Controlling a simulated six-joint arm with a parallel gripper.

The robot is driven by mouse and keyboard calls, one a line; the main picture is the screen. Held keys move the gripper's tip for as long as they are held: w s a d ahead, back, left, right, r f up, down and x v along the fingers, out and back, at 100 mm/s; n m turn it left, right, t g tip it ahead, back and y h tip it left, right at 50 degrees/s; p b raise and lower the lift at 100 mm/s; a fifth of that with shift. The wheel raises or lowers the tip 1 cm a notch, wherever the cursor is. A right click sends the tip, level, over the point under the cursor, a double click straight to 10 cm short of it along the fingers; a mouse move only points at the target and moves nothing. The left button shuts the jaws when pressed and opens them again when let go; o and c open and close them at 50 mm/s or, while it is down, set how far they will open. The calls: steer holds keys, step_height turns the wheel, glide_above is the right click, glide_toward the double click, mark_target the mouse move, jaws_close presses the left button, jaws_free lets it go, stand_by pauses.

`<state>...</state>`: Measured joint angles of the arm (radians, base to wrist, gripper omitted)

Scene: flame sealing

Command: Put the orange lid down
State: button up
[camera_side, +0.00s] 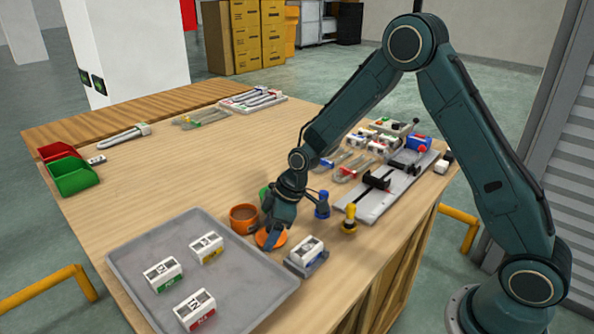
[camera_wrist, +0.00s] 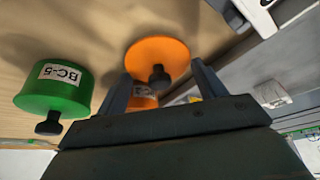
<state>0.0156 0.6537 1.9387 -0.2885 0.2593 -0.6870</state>
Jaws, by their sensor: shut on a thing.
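The orange lid (camera_side: 271,239) is a flat disc at the tip of my gripper (camera_side: 275,229), low over the table beside the grey tray. In the wrist view the orange lid (camera_wrist: 158,53) has a black knob, and my gripper (camera_wrist: 162,72) has one finger on each side; it is shut on the lid. I cannot tell if the lid touches the table. The orange pot (camera_side: 243,219) stands open just left of the lid. In the wrist view an orange part with a label (camera_wrist: 143,96) is partly hidden between the fingers.
A green pot labelled BC-5 (camera_wrist: 54,88) with a black knob is close by. The grey tray (camera_side: 130,262) holds three white labelled blocks. Another white block (camera_side: 307,251), a blue item (camera_side: 322,205) and a yellow item (camera_side: 350,219) stand to the right. The table's left-middle is clear.

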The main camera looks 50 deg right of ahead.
steer(key=shift+f, duration=0.1)
steer(key=o, duration=0.9)
steer(key=shift+o, duration=0.2)
steer(key=v, duration=1.2)
stand_by(0.4)
